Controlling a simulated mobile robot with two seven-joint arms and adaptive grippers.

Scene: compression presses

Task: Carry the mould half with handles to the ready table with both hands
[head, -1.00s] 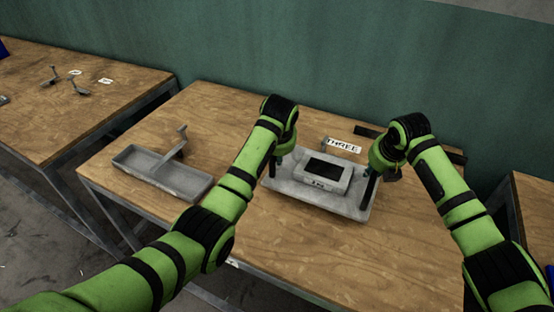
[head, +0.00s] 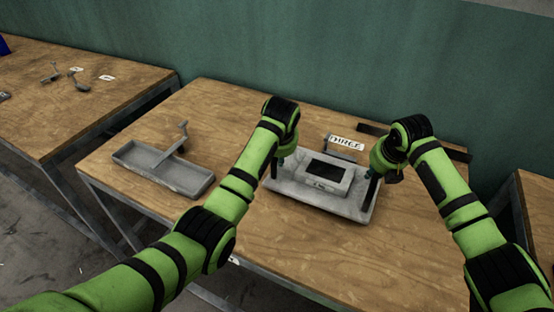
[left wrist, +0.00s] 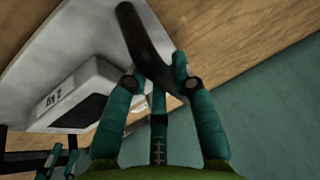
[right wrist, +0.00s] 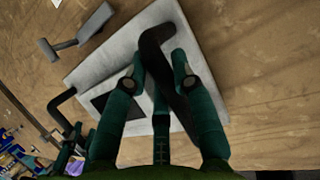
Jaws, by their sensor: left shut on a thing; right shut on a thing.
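The mould half with handles (head: 300,190) is a light grey plate with a raised block and a dark rectangular recess. It is over the middle table, roughly level; I cannot tell whether it touches the wood. My left gripper (head: 277,166) is shut on its left black handle, which shows in the left wrist view (left wrist: 143,38). My right gripper (head: 375,176) is shut on its right black handle, which shows in the right wrist view (right wrist: 158,50). In the head view my grippers partly hide both handles. I cannot tell which table is the ready table.
A grey tray (head: 150,174) with an upright-ended tool stands left on the middle table (head: 240,255). A label reading THREE (head: 346,143) and a grey tool lie behind the mould half. Another table (head: 100,115) stands left across a gap. A green wall (head: 330,60) bounds the back.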

